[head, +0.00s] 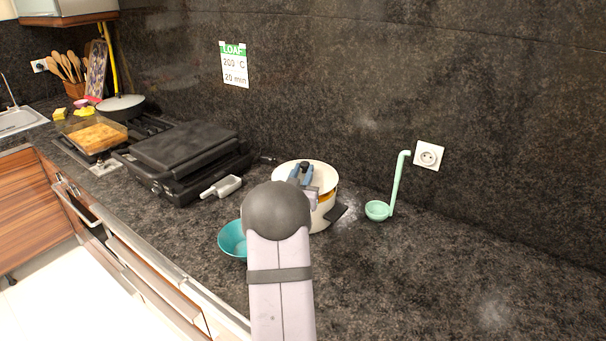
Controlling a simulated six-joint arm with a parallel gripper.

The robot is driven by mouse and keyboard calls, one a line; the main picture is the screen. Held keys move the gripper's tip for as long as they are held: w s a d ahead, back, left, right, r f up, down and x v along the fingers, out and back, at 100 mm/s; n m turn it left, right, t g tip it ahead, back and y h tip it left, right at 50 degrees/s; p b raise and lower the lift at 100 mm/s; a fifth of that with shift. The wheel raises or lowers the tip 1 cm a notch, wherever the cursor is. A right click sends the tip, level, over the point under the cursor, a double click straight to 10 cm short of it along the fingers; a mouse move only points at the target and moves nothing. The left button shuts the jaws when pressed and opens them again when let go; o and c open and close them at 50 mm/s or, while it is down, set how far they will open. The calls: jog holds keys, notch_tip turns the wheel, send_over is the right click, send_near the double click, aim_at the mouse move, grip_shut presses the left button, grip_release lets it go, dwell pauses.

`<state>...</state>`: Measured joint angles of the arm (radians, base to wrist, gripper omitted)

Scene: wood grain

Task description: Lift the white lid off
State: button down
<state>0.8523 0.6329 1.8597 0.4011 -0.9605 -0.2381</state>
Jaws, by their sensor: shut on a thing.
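A white pot (325,208) with a yellowish band stands on the dark counter near the back wall. Its white lid (284,171) is on top, seen partly behind my arm. My gripper (301,171), with blue-grey fingers, is at the middle of the lid and is shut on it, apparently at its handle. The handle itself is hidden by the fingers. I cannot tell whether the lid rests on the pot's rim or sits slightly above it. My arm hides the pot's lower left side.
A teal bowl (232,240) stands left of the pot, partly behind my arm. A black grill (185,155) is further left. The counter's right front (440,285) is clear.

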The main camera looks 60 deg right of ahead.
aim_at(303, 162)
jog(key=shift+r+p, duration=0.6)
jog(key=shift+r, duration=0.95)
jog(key=shift+w, duration=0.1)
